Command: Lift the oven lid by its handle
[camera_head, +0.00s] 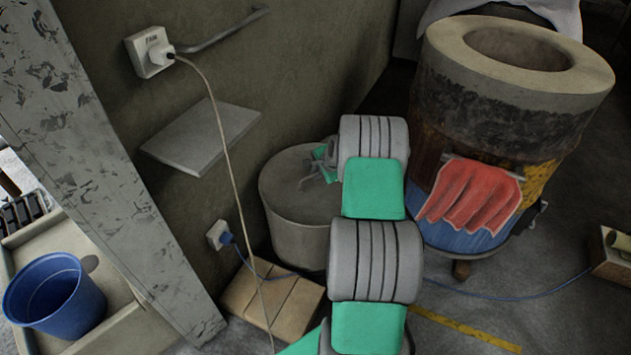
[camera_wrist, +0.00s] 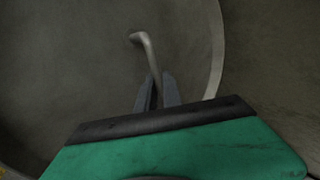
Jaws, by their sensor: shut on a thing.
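The handle (camera_wrist: 147,52) is a bent grey metal rod rising from the top. My gripper (camera_head: 318,172) is low over the lid's top. In the wrist view its two dark fingers (camera_wrist: 158,92) are shut on the handle. My arm hides the right side of the lid in the head view.
The oven's top is open, with a round hole. A red cloth (camera_head: 470,195) hangs on its front. Wooden blocks (camera_head: 270,297) lie before the lid. A cable (camera_head: 222,130) hangs from a wall socket (camera_head: 150,52). A blue bucket (camera_head: 57,300) stands at far left.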

